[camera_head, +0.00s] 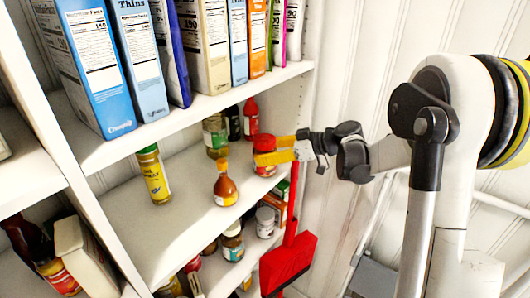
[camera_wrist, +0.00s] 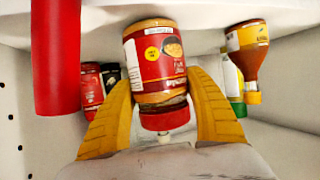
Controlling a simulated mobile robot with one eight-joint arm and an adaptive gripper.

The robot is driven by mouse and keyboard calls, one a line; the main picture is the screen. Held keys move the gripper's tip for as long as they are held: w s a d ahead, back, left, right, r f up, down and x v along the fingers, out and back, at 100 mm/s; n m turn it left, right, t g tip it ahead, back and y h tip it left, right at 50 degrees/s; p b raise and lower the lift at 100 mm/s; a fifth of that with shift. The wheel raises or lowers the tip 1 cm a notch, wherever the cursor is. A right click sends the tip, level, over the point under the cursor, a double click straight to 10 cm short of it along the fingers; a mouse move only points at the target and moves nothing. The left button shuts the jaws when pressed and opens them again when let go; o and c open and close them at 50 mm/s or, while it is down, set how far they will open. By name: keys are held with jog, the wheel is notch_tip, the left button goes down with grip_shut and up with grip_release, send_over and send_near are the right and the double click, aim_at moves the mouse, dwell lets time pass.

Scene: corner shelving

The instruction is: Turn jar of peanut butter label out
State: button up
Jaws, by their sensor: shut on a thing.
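The jar of peanut butter (camera_head: 265,143) has a red lid and a red label. It is at the right end of the middle shelf. My gripper (camera_head: 273,157) has its yellow fingers shut around the jar's body, reaching in from the right. In the wrist view the jar (camera_wrist: 157,50) appears lid-down between the two fingers of my gripper (camera_wrist: 161,85). Its red label, with a yellow circle and a food picture, faces the wrist camera; a white text panel shows at its left. Whether the jar touches the shelf is hard to tell.
The middle shelf (camera_head: 150,225) also holds a sauce bottle (camera_head: 225,188), a yellow-labelled bottle (camera_head: 154,175) and, behind, a jar (camera_head: 215,137) and a red bottle (camera_head: 251,118). A red long-handled tool (camera_head: 288,262) stands in front at the right. Boxes (camera_head: 95,65) fill the shelf above.

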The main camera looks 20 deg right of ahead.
jog(key=o, duration=1.5)
jog(key=shift+d, duration=0.1)
jog(key=v, duration=1.2)
jog(key=s+a+f+m+g+h+b, duration=0.2)
jog(key=s+a+f+m+h+b, duration=0.45)
jog(key=s+a, duration=0.45)
jog(key=s+d+f+m+t+h+b, duration=0.1)
jog(key=s+f+m+h+b, duration=0.3)
jog(key=s+f, duration=0.5)
jog(key=s, duration=0.3)
jog(key=shift+s+d+h, duration=0.15)
jog(key=shift+d+h, duration=0.2)
jog(key=shift+d, duration=0.05)
